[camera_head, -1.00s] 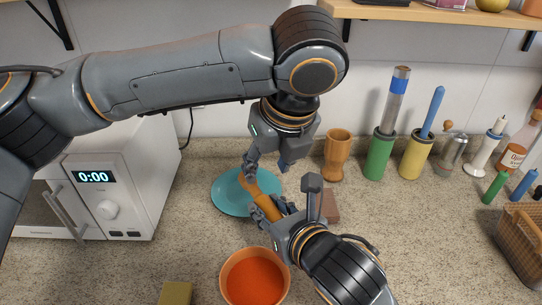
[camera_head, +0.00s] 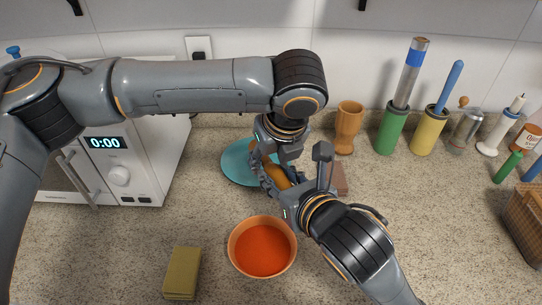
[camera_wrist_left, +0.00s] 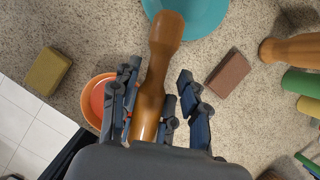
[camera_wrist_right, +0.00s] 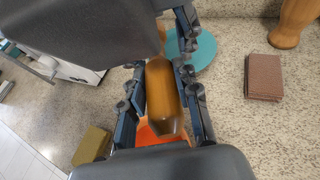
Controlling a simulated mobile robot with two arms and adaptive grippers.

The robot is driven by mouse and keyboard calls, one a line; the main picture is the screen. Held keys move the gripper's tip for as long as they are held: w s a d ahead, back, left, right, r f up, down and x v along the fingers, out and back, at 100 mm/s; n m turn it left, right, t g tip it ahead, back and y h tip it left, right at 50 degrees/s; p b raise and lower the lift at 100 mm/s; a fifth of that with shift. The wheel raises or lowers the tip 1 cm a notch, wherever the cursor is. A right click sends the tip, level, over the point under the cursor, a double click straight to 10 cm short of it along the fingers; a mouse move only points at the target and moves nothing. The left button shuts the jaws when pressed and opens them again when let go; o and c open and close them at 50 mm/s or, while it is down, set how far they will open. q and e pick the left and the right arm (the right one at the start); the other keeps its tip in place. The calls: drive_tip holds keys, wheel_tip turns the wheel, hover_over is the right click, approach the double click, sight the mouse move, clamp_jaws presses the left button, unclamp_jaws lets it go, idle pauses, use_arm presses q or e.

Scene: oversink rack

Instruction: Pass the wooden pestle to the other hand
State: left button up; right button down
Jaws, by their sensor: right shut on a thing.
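The brown wooden pestle (camera_head: 277,176) is held in the air above the counter, near the teal plate. My right gripper (camera_head: 284,186) is shut on it; the right wrist view shows the pestle (camera_wrist_right: 162,98) between its fingers. My left gripper (camera_head: 268,165) has come down from above, close against the right one. In the left wrist view the pestle (camera_wrist_left: 155,85) runs between its fingers, with a gap on the right side, so it looks open around the pestle. The grippers partly hide the pestle in the head view.
The teal plate (camera_head: 236,163) lies behind the grippers, and an orange bowl (camera_head: 262,268) stands in front. A yellow sponge (camera_head: 182,272), a brown block (camera_head: 339,179) and a wooden cup (camera_head: 348,127) are nearby. The microwave (camera_head: 140,165) is at left; several holders stand at right.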

use_arm(q)
clamp_jaws()
use_arm(e)
drive_tip(key=c, duration=0.9)
unclamp_jaws()
